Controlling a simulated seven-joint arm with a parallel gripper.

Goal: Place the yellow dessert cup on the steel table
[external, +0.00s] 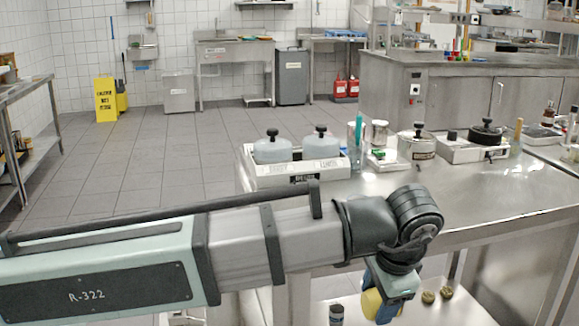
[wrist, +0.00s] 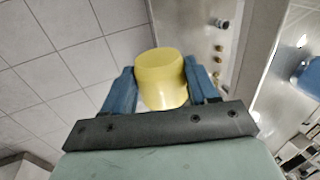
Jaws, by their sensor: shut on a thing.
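The yellow dessert cup (wrist: 162,80) is held between the blue fingers of my gripper (wrist: 161,76) in the wrist view. In the external view the cup (external: 371,303) is partly hidden by my gripper (external: 383,298). My gripper points down in front of the near edge of the steel table (external: 475,195), and the cup appears lower than the tabletop in the picture. The cup's underside is hidden, and its exact gap to the table cannot be told.
A tray with two lidded pots (external: 295,150), a steel pot (external: 417,146) and a burner unit (external: 480,143) line the table's far side. The table's front right is bare. A lower shelf (external: 460,308) holds small brown items (external: 428,297) and a dark jar (external: 336,313).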

